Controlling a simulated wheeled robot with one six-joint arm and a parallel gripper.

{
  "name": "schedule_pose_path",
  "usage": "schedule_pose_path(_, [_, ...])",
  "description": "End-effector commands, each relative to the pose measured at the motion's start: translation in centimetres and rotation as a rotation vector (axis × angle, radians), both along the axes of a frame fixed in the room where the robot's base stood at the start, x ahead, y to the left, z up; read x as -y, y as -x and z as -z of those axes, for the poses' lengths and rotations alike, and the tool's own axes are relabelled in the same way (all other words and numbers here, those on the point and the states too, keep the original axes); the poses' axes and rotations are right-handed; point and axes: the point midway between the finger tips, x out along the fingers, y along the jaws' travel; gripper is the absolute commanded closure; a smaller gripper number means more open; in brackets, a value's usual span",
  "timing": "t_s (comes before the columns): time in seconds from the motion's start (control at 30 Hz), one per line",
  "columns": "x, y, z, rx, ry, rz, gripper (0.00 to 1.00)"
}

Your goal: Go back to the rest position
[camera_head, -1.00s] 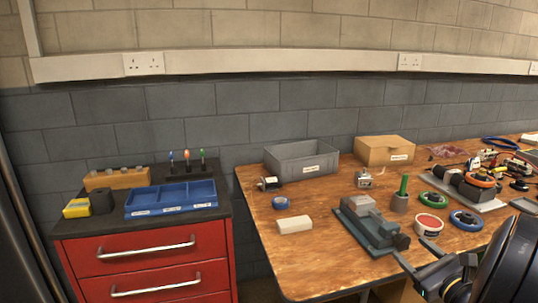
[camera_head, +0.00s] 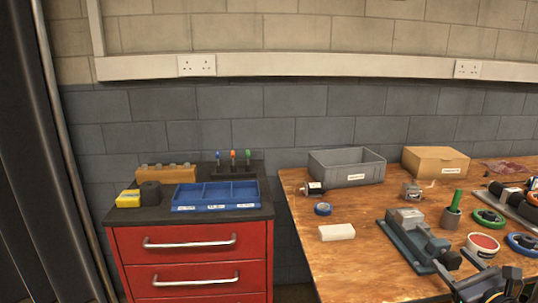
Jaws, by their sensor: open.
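My gripper (camera_head: 459,271) shows at the lower right of the head view, in front of the wooden bench. Its two fingers are apart, and I see nothing held between them. In the picture it lies just below the green-grey vise (camera_head: 412,240); I cannot tell the exact gap between them. Most of my arm is outside the frame.
A red drawer cabinet (camera_head: 195,262) stands left, with a blue tray (camera_head: 215,206) on top.

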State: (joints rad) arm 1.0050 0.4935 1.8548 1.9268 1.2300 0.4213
Motion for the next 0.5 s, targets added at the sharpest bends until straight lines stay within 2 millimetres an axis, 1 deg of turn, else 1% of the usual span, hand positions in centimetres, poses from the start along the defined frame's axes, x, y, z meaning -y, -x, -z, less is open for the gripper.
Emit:
schedule_pose_path(0.03, [0.2, 0.8, -0.1, 0.0, 0.001, 0.003, 0.39])
schedule_pose_path(0.3, [0.6, 5.4, -0.1, 0.0, 0.0, 0.005, 0.39])
schedule_pose_path(0.5, [0.7, 8.3, -0.1, -0.001, 0.0, 0.004, 0.39])
